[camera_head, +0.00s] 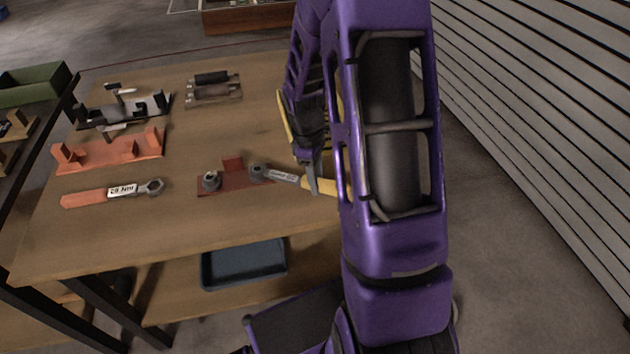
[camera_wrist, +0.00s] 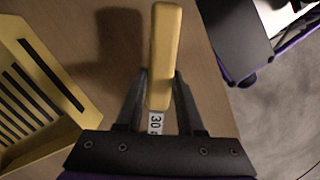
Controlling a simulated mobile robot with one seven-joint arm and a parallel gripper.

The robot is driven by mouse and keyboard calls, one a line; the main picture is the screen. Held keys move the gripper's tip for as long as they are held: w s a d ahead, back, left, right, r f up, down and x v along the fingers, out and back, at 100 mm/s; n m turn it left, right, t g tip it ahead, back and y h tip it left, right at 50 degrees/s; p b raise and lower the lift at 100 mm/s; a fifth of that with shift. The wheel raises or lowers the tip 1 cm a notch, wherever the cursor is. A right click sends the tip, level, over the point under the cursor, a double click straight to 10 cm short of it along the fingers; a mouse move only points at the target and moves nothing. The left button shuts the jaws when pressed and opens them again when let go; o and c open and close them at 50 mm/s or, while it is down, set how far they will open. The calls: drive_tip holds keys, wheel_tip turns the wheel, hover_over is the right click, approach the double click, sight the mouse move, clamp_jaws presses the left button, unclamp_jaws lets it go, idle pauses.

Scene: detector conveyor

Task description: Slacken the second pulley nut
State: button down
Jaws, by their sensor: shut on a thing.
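My gripper (camera_head: 316,178) is shut on a wrench with a yellow handle (camera_head: 325,187) and a light label. In the wrist view the yellow handle (camera_wrist: 165,60) passes between the two fingers (camera_wrist: 158,100), and a label reading "30" shows below it. The wrench's head end lies at the right-hand nut (camera_head: 257,171) on a dark red plate (camera_head: 233,188); I cannot tell whether it is seated on it. A left-hand nut (camera_head: 211,180) stands on the same plate. The wrist view does not show the nuts.
A red-handled wrench labelled "29 Nm" (camera_head: 114,193) lies left on the wooden table (camera_head: 180,240). An orange holder (camera_head: 108,150), a black holder (camera_head: 122,112) and rollers on a stand (camera_head: 213,91) are behind. A blue tray (camera_head: 243,266) is on the lower shelf.

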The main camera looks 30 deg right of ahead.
drive_tip(key=shift+w+d, duration=0.25)
drive_tip(key=shift+w, duration=0.05)
drive_tip(key=shift+n, duration=0.3)
drive_tip(key=shift+w+d+n+p, duration=0.4)
drive_tip(key=shift+w+d+n, duration=0.2)
drive_tip(key=shift+w, duration=0.15)
drive_tip(key=shift+a, duration=0.1)
drive_tip(key=shift+s, duration=0.1)
drive_tip(key=shift+s+a+m, duration=0.25)
drive_tip(key=shift+m, duration=0.05)
drive_tip(key=shift+r, duration=0.15)
